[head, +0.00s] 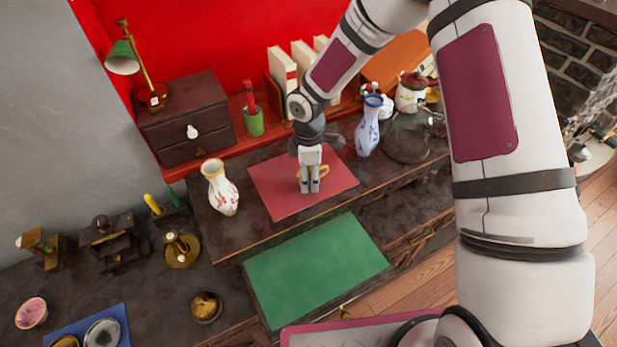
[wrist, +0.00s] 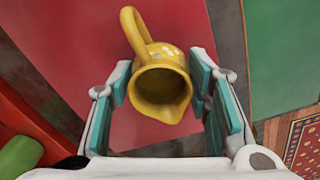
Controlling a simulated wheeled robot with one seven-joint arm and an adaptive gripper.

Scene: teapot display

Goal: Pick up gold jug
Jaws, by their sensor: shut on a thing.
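The gold jug (wrist: 160,88) is between the teal pads of my gripper (wrist: 163,78) in the wrist view, with its open mouth and spout facing the camera and its curved handle pointing up and left. In the head view my gripper (head: 310,186) points down over the red mat (head: 276,181) and is shut on the jug. Only a bit of the jug's yellow handle (head: 324,171) shows there, to the right of the fingers. The rest of the jug is hidden behind the fingers. I cannot tell whether its base touches the mat.
A white floral vase (head: 220,188) stands left of the red mat, and a blue-and-white vase (head: 368,126) stands to its right at the back. A green mat (head: 315,268) lies in front. A green cup (head: 253,122) and a dark drawer box (head: 187,118) stand behind.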

